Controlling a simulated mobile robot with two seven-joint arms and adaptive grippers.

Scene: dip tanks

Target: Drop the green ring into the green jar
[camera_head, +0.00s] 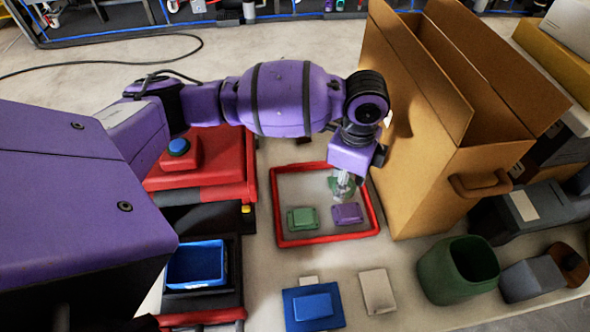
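The green jar (436,277) stands upright and open-topped on the floor at the lower right. My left arm comes in from the left, and its gripper (344,188) points down over the far right part of a red-edged square. A small green piece (334,186), possibly the green ring, shows at the fingertips. It is too small to tell its shape or whether the fingers are closed on it. The gripper is well to the left of the jar and farther back. My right gripper is not in view.
A green block (303,219) and a purple block (346,213) lie inside the red-edged square (314,240). A tall open cardboard box (430,180) stands just right of the gripper. A blue bin (196,264) is at lower left.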

